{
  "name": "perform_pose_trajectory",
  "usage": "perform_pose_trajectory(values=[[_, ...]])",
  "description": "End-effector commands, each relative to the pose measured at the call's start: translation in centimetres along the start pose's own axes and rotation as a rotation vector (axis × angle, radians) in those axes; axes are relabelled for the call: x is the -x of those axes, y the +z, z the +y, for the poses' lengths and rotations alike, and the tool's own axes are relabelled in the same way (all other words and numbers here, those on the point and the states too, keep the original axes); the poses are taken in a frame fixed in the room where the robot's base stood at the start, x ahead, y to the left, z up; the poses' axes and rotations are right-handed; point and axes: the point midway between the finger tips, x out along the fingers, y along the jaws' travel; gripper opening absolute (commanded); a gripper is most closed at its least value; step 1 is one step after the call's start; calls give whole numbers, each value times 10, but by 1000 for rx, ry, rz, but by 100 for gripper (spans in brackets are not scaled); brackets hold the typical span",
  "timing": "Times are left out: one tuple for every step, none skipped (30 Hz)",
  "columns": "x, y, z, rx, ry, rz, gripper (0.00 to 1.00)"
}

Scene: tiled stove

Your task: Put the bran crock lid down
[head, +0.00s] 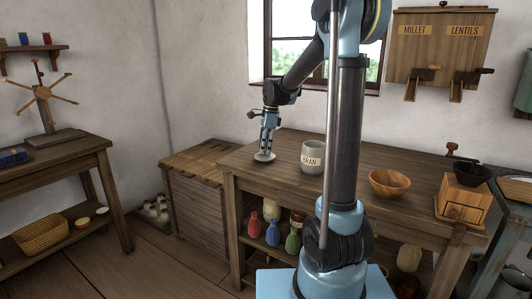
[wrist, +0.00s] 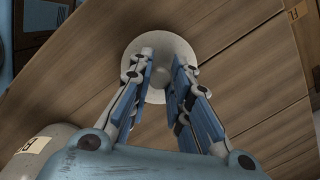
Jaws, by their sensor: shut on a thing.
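The bran crock lid (head: 264,157) is a pale grey disc at the left end of the wooden workbench top (head: 345,150). My gripper (head: 267,150) points down and is shut on the lid's knob. In the wrist view the lid (wrist: 139,55) shows under my two fingertips (wrist: 161,72), which sit on either side of the knob. The lid is level and at or just above the bench top; I cannot tell whether it touches. The grey bran crock (head: 312,152), labelled BRAN, stands upright to the right of the lid, and partly shows in the wrist view (wrist: 45,140).
A wooden bowl (head: 389,183) and a grinder box (head: 463,195) stand further right on the bench. A slatted wooden chest (head: 197,187) adjoins the bench's left end. Bare bench surrounds the lid.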

Motion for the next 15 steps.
perform_pose_trajectory(values=[[-6, -1, 0, 0, 0, 0, 0], [-9, -1, 0, 0, 0, 0, 0], [-12, -2, 0, 0, 0, 0, 0], [-14, -2, 0, 0, 0, 0, 0], [-14, -2, 0, 0, 0, 0, 0], [-15, -2, 0, 0, 0, 0, 0], [-15, -2, 0, 0, 0, 0, 0], [-15, -2, 0, 0, 0, 0, 0], [-15, -2, 0, 0, 0, 0, 0], [-15, -2, 0, 0, 0, 0, 0], [-15, -2, 0, 0, 0, 0, 0], [-15, -2, 0, 0, 0, 0, 0], [-15, -2, 0, 0, 0, 0, 0], [-16, -2, 0, 0, 0, 0, 0], [-16, -3, 0, 0, 0, 0, 0]])
